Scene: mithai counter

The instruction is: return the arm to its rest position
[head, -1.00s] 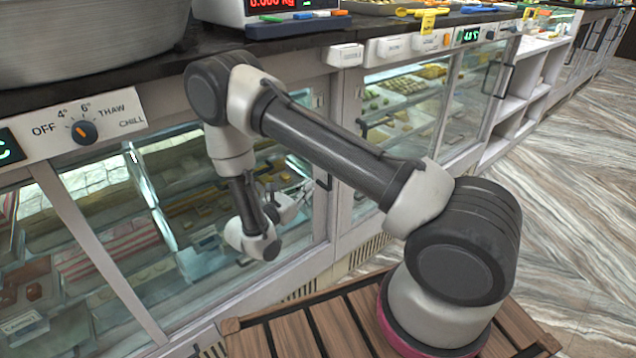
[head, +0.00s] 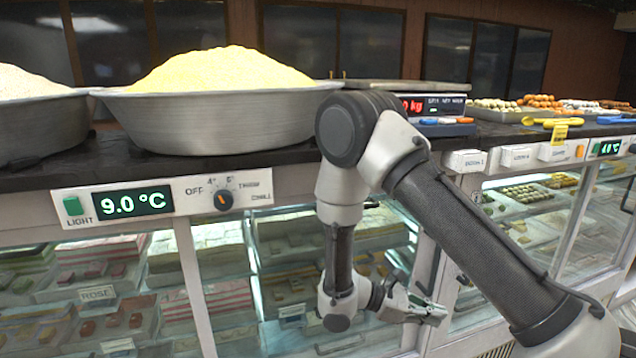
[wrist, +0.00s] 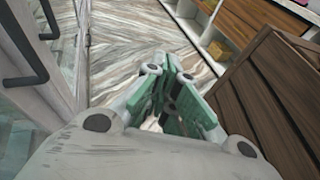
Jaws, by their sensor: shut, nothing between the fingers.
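My gripper (head: 436,314) hangs low in front of the glass display case (head: 262,262) in the head view, pointing right. My arm folds down to it from an elbow near the counter edge. In the wrist view my gripper (wrist: 170,70) shows its green-padded fingers close together, with nothing held. Below them lies the striped marble floor (wrist: 150,35).
The dark counter top (head: 285,152) carries a basin of yellow sweets (head: 222,118) and a scale (head: 440,108). A temperature dial (head: 223,200) is on the case front. In the wrist view, door handles (wrist: 25,50) are at left and wooden slats (wrist: 275,95) at right.

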